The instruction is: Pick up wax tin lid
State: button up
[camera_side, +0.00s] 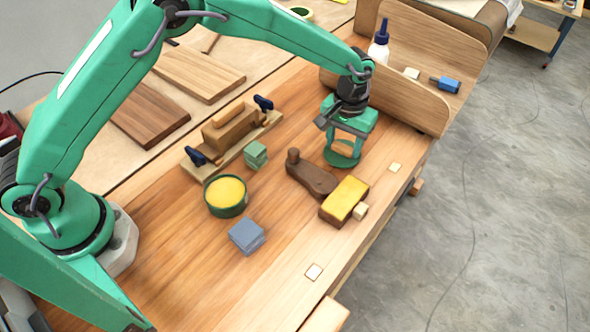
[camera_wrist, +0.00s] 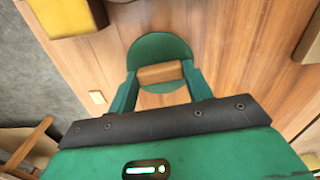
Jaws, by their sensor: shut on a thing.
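The wax tin lid is a dark green disc with a wooden grip bar; it shows in the side view (camera_side: 342,160) at the right of the bench and in the wrist view (camera_wrist: 160,46). My gripper (camera_side: 342,145) is above the disc, its green fingers shut on the two ends of the bar, as the wrist view also shows (camera_wrist: 160,76). I cannot tell whether the disc touches the bench or hangs just above it. The open green wax tin (camera_side: 226,195), full of yellow wax, stands apart at the left middle of the bench.
A brown wooden tool (camera_side: 312,178) and a yellow-topped block (camera_side: 344,198) lie close to my gripper. A clamped wooden form (camera_side: 230,128), green blocks (camera_side: 255,155) and grey-blue pads (camera_side: 246,236) lie farther left. A curved wooden tray (camera_side: 415,100) with a glue bottle (camera_side: 378,48) stands behind.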

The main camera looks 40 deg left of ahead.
aim_at(344, 148)
jog(key=shift+r, duration=0.6)
jog(key=r, duration=0.3)
jog(key=shift+s+d+r, duration=0.15)
jog(key=shift+s+d, duration=0.05)
jog(key=s+d+r, duration=0.6)
jog(key=s, duration=0.3)
jog(key=shift+s+r, duration=0.2)
jog(key=s+a+n, duration=0.3)
jog(key=s+a, duration=1.3)
jog(key=a, duration=0.2)
jog(key=shift+a+f+n, duration=0.15)
jog(key=shift+f+n, duration=0.15)
jog(key=shift+f, duration=0.05)
jog(key=shift+w+f, duration=0.1)
jog(key=shift+f, duration=0.15)
